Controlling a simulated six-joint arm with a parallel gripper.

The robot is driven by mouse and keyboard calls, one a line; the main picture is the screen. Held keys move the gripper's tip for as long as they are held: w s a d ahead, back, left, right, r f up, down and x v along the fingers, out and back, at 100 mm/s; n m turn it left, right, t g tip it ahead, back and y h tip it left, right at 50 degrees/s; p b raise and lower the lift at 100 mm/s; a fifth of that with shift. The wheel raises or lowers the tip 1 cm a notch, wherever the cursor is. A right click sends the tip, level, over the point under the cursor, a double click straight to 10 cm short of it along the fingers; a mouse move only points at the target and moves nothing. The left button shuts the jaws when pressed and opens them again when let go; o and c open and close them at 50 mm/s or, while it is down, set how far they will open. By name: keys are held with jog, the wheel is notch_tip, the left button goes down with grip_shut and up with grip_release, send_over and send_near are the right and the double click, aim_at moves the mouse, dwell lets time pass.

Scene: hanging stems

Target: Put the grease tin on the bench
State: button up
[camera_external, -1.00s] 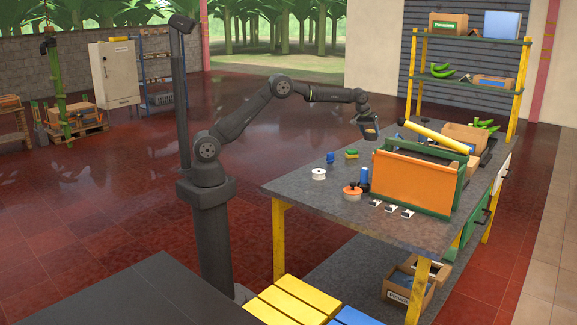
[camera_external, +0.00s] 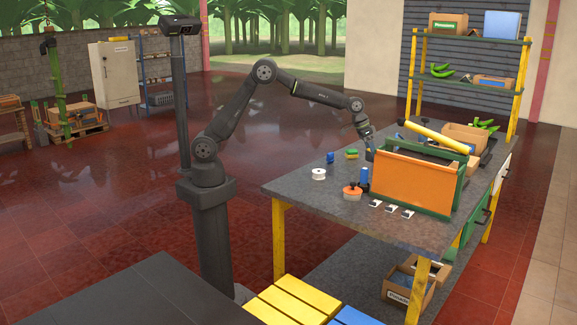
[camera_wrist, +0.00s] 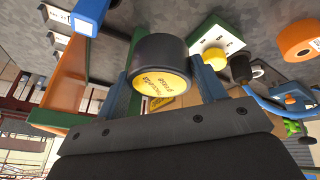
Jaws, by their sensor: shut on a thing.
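The grease tin (camera_wrist: 160,65) is a short black cylinder with a yellow, lettered end that faces the wrist camera. My gripper (camera_wrist: 162,80) is shut on it, one finger on each side. In the external view my gripper (camera_external: 369,151) points down over the bench, just behind the left end of the orange toolbox. The tin itself is hard to make out there. The bench (camera_external: 300,188) has a grey top and yellow legs. I cannot tell whether the tin touches the bench top.
The orange and green toolbox (camera_external: 410,184) stands close by my gripper, with a yellow tube (camera_external: 436,137) above it. A blue cylinder (camera_external: 363,176), an orange-topped round item (camera_external: 352,193) and a white spool (camera_external: 319,174) stand nearby. The bench's front left is clear.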

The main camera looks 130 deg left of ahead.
jog(key=w+d+m+h, duration=0.15)
jog(key=w+d, duration=0.25)
jog(key=d, duration=0.8)
jog(key=w+d+m+h, duration=0.1)
jog(key=w+d+m, duration=0.25)
jog(key=d, duration=0.85)
jog(key=w+d+m+h, duration=0.15)
jog(key=w+d, duration=0.25)
jog(key=d, duration=0.9)
jog(key=d+m, duration=0.3)
jog(key=d, duration=2.3)
jog(key=s+d+m, duration=0.1)
jog(key=s+d, duration=0.4)
jog(key=d, duration=0.7)
jog(key=s+d+m, duration=0.2)
jog(key=s+d, duration=0.3)
jog(key=d, duration=0.7)
jog(key=s+d+m+g+h, duration=0.1)
jog(key=s+d+m+h, duration=0.1)
jog(key=s+d, duration=1.85)
send_over(141, 308)
jog(key=s+a, duration=0.2)
jog(key=f, duration=0.6)
jog(key=shift+w+d+f, duration=0.2)
jog(key=shift+f, duration=0.15)
jog(key=shift+w+f, duration=0.1)
jog(key=shift+f, duration=1.9)
